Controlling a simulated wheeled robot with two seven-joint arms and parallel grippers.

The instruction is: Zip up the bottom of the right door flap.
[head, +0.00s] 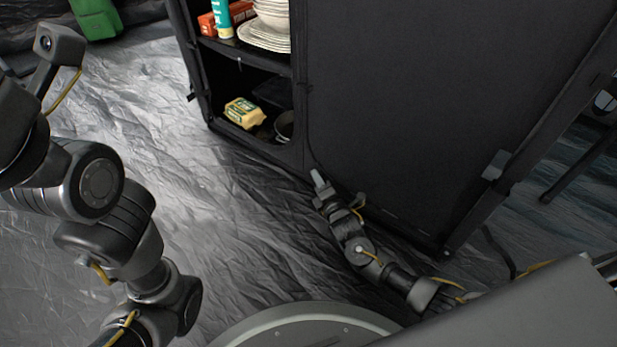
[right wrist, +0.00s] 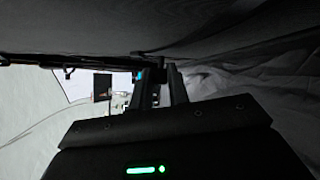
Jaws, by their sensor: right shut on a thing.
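The right door flap (head: 430,105) is a black panel hanging closed over the right side of the dark fabric cupboard. My right gripper (head: 318,178) is at the flap's lower left corner, close to the floor. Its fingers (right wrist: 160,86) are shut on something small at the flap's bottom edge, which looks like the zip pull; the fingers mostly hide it. In the right wrist view the dark fabric (right wrist: 150,25) stretches just past the fingers. My left arm stands at the left of the head view, and its gripper does not show.
The cupboard's open left side shows shelves with stacked plates (head: 265,38), a red box (head: 207,24), a yellow packet (head: 244,112) and a dark pan (head: 285,125). A green object (head: 96,20) is at the back left. The crinkled silver floor (head: 225,210) is clear in front.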

